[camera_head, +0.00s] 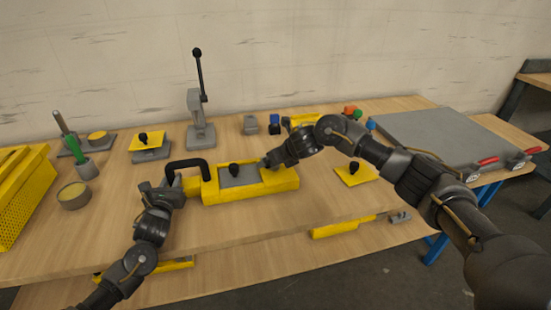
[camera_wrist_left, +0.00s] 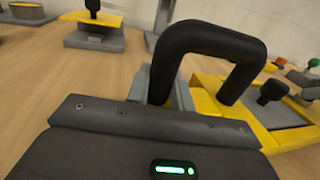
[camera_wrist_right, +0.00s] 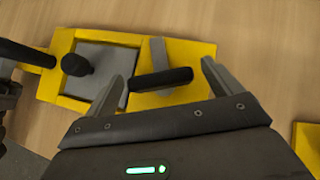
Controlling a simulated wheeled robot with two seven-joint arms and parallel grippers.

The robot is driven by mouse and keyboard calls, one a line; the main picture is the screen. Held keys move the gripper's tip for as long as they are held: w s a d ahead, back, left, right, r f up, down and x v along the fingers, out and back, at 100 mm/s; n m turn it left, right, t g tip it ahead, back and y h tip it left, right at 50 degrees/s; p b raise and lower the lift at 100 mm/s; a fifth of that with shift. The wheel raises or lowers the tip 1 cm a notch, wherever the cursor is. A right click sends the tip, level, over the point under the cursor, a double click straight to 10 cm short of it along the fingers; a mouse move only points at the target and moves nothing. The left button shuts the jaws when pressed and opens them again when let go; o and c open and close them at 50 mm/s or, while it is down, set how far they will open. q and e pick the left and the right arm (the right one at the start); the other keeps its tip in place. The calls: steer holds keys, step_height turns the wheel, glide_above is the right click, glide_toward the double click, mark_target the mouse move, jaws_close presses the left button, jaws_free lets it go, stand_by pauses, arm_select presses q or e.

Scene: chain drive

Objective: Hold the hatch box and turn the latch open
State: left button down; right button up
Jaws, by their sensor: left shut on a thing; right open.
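The yellow hatch box (camera_head: 249,193) sits on the wooden table in the head view, with a grey hatch panel (camera_head: 240,178) and black knob (camera_head: 234,169) on top. A black handle (camera_head: 188,167) rises at its left end. My right gripper (camera_wrist_right: 162,82) is open above the box's right end. The latch's black bar (camera_wrist_right: 161,79) lies between its fingers, with a grey strip (camera_wrist_right: 158,60) beside it.
A grey toggle press (camera_head: 201,135) stands behind the box. A round tin (camera_head: 73,195) and yellow perforated bin (camera_head: 20,200) are at the left.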

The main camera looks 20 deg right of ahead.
steer(key=c, duration=1.4)
steer(key=shift+a+m+h, duration=0.15)
steer(key=shift+m+h, duration=0.75)
steer(key=shift+m, duration=0.3)
steer(key=shift+m+t+h, duration=0.3)
steer(key=shift+m+h, duration=0.6)
steer(key=shift+m, duration=0.2)
steer(key=o, duration=1.4)
